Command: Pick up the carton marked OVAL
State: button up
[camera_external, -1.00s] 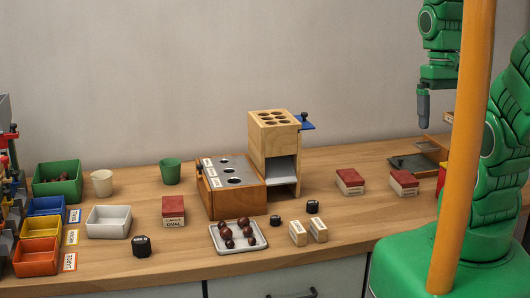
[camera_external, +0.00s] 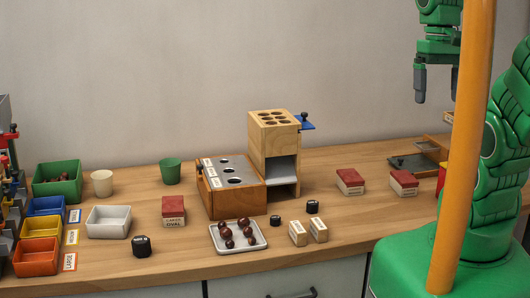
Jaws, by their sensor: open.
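The carton marked OVAL (camera_external: 173,207) is a small box with a red top and a pale label, upright on the wooden counter left of the middle. It stands between the white tray and the wooden box with round holes. My gripper (camera_external: 436,86) is at the upper right, high above the counter and far from the carton. Its two dark fingers are apart and nothing is between them. The orange pole hides part of my arm.
Two similar red-topped cartons (camera_external: 350,181) (camera_external: 403,183) stand to the right. A tray of chestnuts (camera_external: 238,247), a wooden tower (camera_external: 275,150), a white tray (camera_external: 109,222), a green cup (camera_external: 170,171), black weights (camera_external: 141,246) and small pale boxes (camera_external: 299,233) surround the carton. Coloured bins (camera_external: 37,256) line the left.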

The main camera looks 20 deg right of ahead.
jog(key=w+a+r+m+t+y, duration=0.35)
jog(key=w+a+r, duration=0.35)
jog(key=w+a, duration=0.5)
jog(key=w+a+r+m+t+y, duration=0.35)
jog(key=w+a+r, duration=0.35)
jog(key=a, duration=0.9)
jog(key=w+a+r+m+t+y, duration=0.25)
jog(key=w+a+r+y, duration=0.35)
jog(key=w+a, duration=0.65)
jog(key=m+t+h, duration=0.6)
jog(key=m+h, duration=0.9)
jog(key=m, duration=1.3)
send_over(173, 212)
notch_tip(173, 212, down, 20)
jog(key=shift+g, duration=0.35)
notch_tip(173, 212, down, 38)
jog(key=shift+w+r, duration=0.1)
jog(key=shift+x, duration=2.6)
